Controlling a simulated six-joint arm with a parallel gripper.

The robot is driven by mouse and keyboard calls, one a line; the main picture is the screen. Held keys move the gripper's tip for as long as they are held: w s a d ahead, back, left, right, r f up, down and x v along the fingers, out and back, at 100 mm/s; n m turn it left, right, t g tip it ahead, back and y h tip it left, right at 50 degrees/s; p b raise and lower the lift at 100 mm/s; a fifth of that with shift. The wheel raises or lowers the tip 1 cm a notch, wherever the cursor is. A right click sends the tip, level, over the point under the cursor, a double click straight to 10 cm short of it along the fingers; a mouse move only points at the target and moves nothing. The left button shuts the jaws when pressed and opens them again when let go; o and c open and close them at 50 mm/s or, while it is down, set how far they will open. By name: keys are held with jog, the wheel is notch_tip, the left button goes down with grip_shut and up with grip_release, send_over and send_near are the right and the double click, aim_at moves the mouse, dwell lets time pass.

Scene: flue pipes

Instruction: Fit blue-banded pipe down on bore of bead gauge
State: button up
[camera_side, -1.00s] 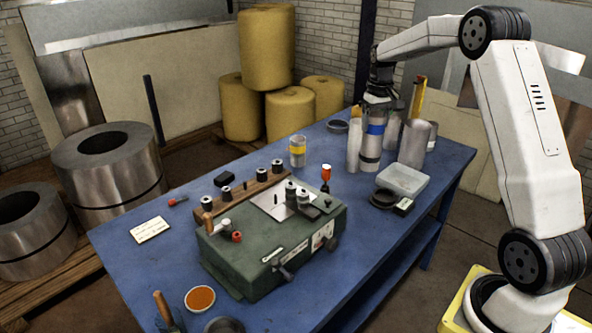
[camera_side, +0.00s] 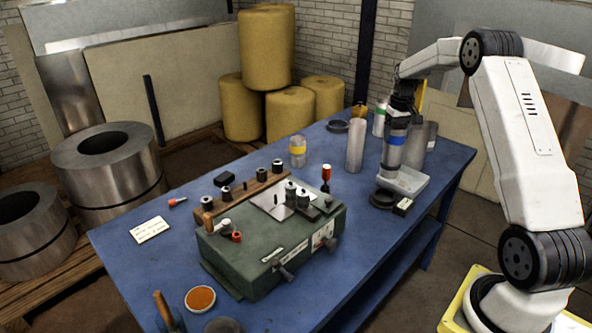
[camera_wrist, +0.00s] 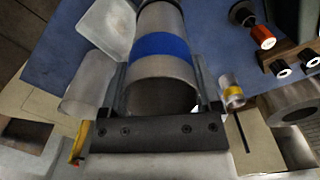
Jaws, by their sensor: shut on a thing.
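The blue-banded pipe (camera_side: 392,155) is a grey metal tube, upright in the side view, its lower end overlapping the pale tray. My gripper (camera_side: 400,112) is shut on its upper part. In the wrist view the pipe (camera_wrist: 165,88) lies between the two fingers of my gripper (camera_wrist: 160,70), with its open end near the palm and the blue band just beyond. The green bench unit (camera_side: 262,255), which appears to be the bead gauge, stands at the table's middle, apart from the pipe. I cannot make out its bore for certain.

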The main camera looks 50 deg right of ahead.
jog(key=shift+f, duration=0.15)
jog(key=shift+f, duration=4.7)
dwell(2.1)
jog(key=o, duration=1.2)
